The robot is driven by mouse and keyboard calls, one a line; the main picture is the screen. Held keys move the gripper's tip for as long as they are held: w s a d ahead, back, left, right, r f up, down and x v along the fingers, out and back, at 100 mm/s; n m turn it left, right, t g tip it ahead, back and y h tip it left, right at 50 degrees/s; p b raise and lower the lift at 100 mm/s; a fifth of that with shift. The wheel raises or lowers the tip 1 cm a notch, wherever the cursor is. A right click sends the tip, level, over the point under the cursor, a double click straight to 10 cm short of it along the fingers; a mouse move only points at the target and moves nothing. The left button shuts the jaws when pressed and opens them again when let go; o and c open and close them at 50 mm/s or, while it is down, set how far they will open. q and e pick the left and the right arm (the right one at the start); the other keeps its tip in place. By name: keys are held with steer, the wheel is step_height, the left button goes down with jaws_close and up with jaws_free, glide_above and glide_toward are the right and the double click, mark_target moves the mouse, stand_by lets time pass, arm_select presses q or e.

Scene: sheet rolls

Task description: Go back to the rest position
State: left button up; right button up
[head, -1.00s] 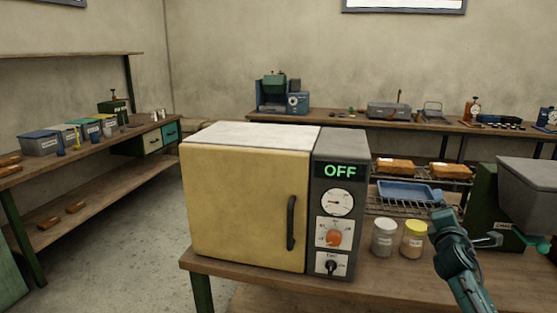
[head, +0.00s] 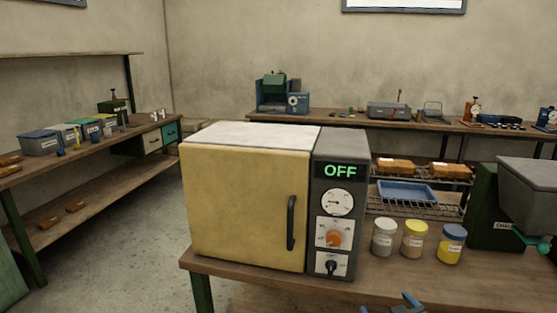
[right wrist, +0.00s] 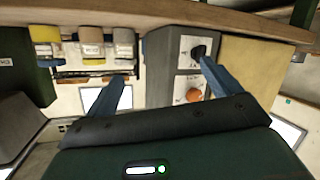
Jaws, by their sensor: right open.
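My right gripper (head: 408,302) shows only as blue fingertips at the bottom edge of the head view, in front of the bench. In the right wrist view, which is upside down, the right gripper (right wrist: 164,72) has its two blue fingers wide apart with nothing between them. The fingers point toward the yellow oven (head: 245,200) and its control panel, apart from the jars as far as I can see. My left gripper is not in view.
The oven's door is shut and its display reads OFF. A white-lidded jar (head: 384,237), a yellow-lidded jar (head: 413,239) and a blue-lidded jar (head: 451,244) stand right of it. A green machine (head: 490,215) stands at the right.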

steer(key=s+a+f+g+y, duration=0.1)
steer(key=s+a+f, duration=0.2)
steer(key=s, duration=0.6)
steer(key=s+a+f+g, duration=0.1)
steer(key=s+a+f, duration=0.2)
steer(key=s, duration=0.5)
steer(key=s+a+f+g+y, duration=0.1)
steer(key=s+a+f+g, duration=0.1)
steer(key=s+a, duration=0.3)
steer(key=s+f, duration=0.1)
steer(key=s, duration=0.3)
steer(key=shift+s+a+m+y, duration=0.2)
steer(key=shift+s+m+y, duration=0.1)
steer(key=shift+s+m, duration=0.1)
steer(key=shift+f, duration=0.1)
